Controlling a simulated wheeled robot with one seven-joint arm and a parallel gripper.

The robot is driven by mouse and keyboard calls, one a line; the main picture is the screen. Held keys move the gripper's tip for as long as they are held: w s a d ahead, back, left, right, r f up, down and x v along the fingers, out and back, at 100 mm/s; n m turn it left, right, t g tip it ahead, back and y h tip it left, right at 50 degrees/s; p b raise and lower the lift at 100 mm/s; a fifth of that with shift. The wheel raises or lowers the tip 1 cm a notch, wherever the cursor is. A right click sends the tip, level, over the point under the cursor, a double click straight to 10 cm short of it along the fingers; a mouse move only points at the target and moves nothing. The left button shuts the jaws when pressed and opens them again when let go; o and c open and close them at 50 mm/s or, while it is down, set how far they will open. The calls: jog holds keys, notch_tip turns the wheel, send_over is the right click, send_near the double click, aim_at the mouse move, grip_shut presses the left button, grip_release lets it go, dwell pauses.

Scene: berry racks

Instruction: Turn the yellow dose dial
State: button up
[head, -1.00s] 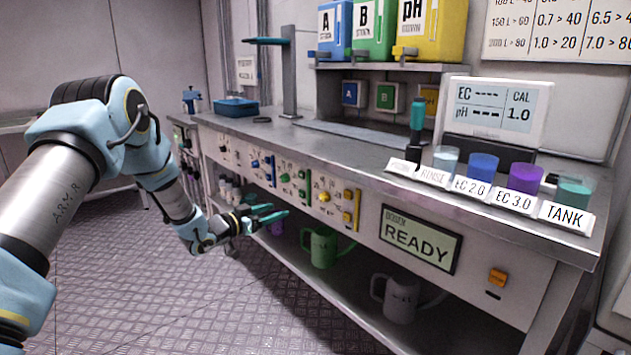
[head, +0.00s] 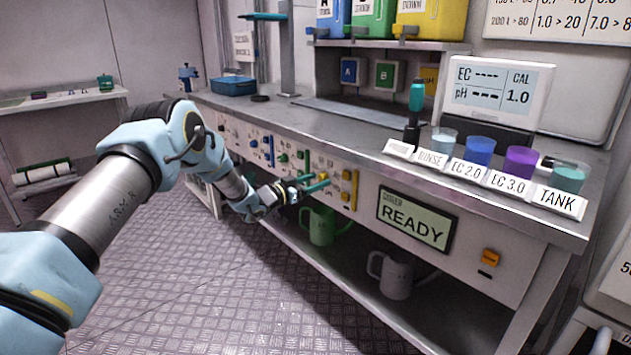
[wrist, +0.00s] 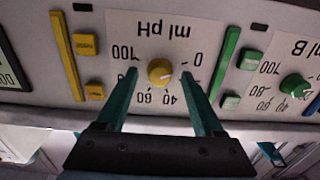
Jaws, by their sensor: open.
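The yellow dose dial (wrist: 160,72) is a round knob on a white panel marked "ml pH", which appears upside down in the wrist view. Numbers from 0 to 100 ring it, some hidden by my fingers. A pale mark on the knob points right and slightly down in that view. My gripper (wrist: 160,76) is open, its two teal fingers on either side of the dial, with a gap visible on each side. In the head view my gripper (head: 314,182) is at the bench front, and its fingers partly cover the dial area.
Yellow buttons (wrist: 86,46) and a yellow bar (wrist: 63,50) are left of the dial in the wrist view. A green bar (wrist: 225,62) and green dial (wrist: 296,86) are right. The "READY" screen (head: 416,218) is further right.

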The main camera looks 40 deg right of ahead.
jog(key=shift+d, duration=0.1)
grip_shut()
dwell(0.6)
